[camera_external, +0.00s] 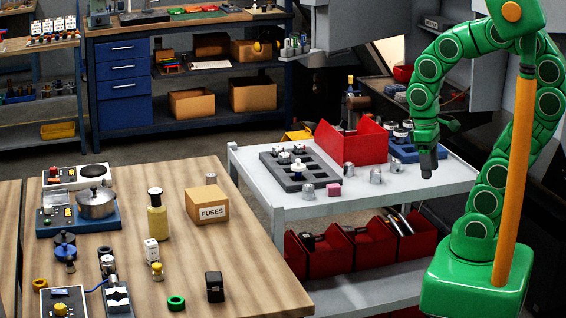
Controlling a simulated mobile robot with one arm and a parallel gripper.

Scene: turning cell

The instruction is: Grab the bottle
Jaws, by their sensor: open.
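My gripper (427,175) hangs pointing down at the end of my green arm, over the right part of the white cart (300,207). It is far to the right of the bottle and apart from it. It is open, and nothing shows between its small dark fingers.
A cardboard FUSES box (207,206), a small white box (151,251), a black block (214,287) and a hot plate with a pot (97,205) surround the bottle. The cart holds a dark tray (300,168), a red bin (352,142) and metal parts.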

